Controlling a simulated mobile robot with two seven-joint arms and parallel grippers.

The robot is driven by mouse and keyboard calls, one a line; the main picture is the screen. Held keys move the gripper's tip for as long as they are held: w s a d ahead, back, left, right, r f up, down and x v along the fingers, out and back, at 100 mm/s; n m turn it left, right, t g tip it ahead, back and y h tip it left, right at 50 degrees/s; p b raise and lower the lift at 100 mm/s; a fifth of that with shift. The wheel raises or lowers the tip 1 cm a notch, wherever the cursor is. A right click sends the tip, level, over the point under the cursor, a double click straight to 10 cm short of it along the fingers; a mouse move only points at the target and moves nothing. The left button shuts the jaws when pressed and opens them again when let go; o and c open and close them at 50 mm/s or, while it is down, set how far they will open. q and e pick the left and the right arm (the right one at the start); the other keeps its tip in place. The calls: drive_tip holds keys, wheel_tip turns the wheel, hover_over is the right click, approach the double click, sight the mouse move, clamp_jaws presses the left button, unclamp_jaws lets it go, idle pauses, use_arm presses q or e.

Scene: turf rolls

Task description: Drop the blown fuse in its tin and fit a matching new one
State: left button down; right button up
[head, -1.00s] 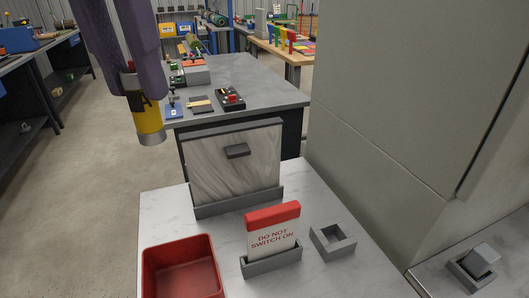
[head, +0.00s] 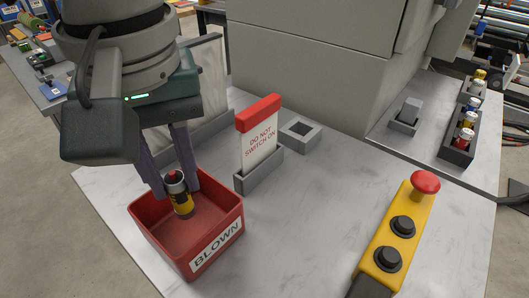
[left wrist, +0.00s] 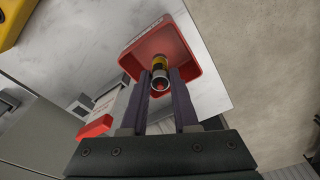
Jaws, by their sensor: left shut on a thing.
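The blown fuse (head: 182,199) is a yellow cylinder with metal ends and a red tip on top. My left gripper (head: 180,187) is shut on it and holds it about upright over the red tin (head: 220,250) marked BLOWN. I cannot tell whether its lower end touches the tin's floor. In the left wrist view the fuse (left wrist: 160,76) sits between the fingertips, in front of the tin (left wrist: 186,38). Several fuses with yellow, blue and red colours stand in a dark rack (head: 456,155) at the right. My right gripper is not in view.
A "DO NOT SWITCH ON" card (head: 259,142) stands in a grey holder beside the tin. Behind it is an empty square grey frame (head: 314,137). A grey block (head: 410,110) sits nearer the rack. A yellow button box (head: 395,228) lies front right. The white top between is clear.

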use_arm(q)
drive_tip(key=shift+f+b, duration=0.5)
drive_tip(key=shift+f, duration=0.75)
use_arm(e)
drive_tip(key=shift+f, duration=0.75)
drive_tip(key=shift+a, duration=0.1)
use_arm(q)
drive_tip(key=c, duration=0.6)
unclamp_jaws()
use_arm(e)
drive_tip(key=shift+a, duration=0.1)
use_arm(q)
drive_tip(key=shift+r, duration=0.15)
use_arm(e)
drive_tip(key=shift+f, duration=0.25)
use_arm(q)
wheel_tip(320, 180, up, 10)
drive_tip(key=s, duration=0.1)
drive_tip(key=shift+d+f, duration=0.15)
drive_tip(key=shift+f, duration=0.05)
